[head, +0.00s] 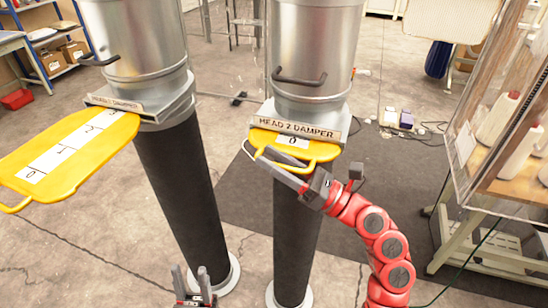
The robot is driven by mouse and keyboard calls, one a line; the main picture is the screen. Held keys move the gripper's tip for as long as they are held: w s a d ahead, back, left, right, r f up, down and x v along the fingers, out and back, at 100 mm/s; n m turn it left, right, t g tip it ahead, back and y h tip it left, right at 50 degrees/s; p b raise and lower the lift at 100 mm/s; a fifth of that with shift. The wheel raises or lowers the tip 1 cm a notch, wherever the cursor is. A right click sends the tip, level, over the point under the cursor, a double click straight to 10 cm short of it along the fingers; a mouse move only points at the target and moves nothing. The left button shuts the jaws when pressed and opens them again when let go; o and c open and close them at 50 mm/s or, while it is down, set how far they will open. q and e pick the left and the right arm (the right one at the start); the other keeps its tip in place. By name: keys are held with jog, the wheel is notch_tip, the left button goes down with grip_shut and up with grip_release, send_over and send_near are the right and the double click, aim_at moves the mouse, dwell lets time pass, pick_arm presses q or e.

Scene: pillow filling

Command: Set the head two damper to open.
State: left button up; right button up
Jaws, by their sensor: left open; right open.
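The head two damper is a yellow slide plate (318,152) with a looped front handle, under a label plate (297,128) reading "HEAD 2 DAMPER". Only a short front part of the slide sticks out, with one white scale mark that looks like "0". My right gripper (264,158) is open at the left front of this slide, its fingertips at the handle loop. I cannot tell whether they touch it or straddle it. My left gripper (192,274) is open and empty, low at the bottom of the view, away from both dampers.
Another yellow damper slide (70,150) sticks far out to the left from the left metal column (140,40). Dark hoses (180,190) run below both dampers. A clear-walled cabinet (500,110) with white spools stands at right. Shelving is at far left.

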grip_shut()
dwell(1.3)
